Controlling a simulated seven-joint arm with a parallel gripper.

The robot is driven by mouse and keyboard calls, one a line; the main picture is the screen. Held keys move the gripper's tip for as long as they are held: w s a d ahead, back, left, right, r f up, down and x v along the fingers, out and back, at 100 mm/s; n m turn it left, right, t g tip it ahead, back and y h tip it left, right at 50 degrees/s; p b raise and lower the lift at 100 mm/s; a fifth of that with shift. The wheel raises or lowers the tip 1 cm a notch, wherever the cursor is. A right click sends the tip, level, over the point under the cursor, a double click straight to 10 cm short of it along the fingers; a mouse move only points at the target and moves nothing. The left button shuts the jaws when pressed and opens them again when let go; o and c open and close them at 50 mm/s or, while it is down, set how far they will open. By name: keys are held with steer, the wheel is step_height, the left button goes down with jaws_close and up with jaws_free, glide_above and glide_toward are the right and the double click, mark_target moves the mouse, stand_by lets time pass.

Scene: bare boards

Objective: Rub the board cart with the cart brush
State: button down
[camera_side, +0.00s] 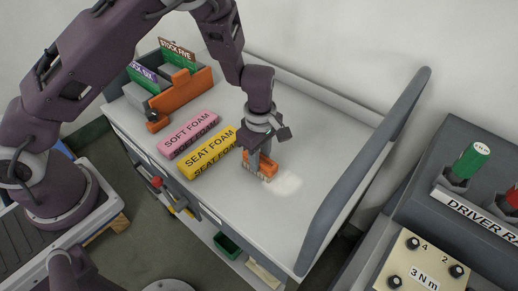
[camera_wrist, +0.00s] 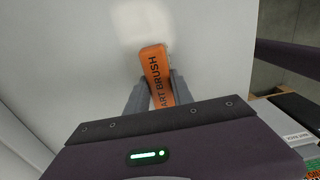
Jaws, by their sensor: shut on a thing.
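The board cart (camera_side: 325,130) is a grey-white flat top with raised dark grey end and back rails. A pale dusty patch (camera_side: 287,184) lies on its top. My gripper (camera_side: 262,160) is shut on the orange cart brush (camera_side: 267,167), low over the cart top just left of the patch. In the wrist view the brush (camera_wrist: 156,72), lettered "ART BRUSH", sits between my fingers (camera_wrist: 158,95), its far end at the edge of the pale patch (camera_wrist: 143,25). The brush's bristles seem at the surface, but I cannot tell firm contact.
A pink "SOFT FOAM" block (camera_side: 188,134) and a yellow "SEAT FOAM" block (camera_side: 209,153) lie close left of my gripper. An orange holder (camera_side: 182,97) and grey stock bins (camera_side: 187,66) stand at the back left. A driver rack (camera_side: 470,200) stands at the right. The cart top behind my gripper is clear.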

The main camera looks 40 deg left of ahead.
steer(key=shift+d, duration=5.55)
steer(key=shift+a, duration=5.35)
steer(key=shift+w+a, duration=0.3)
steer(key=shift+w, duration=0.1)
steer(key=shift+w+d, duration=0.15)
steer(key=shift+d, duration=5.6)
steer(key=shift+a, duration=5.8)
steer(key=shift+r, duration=4.05)
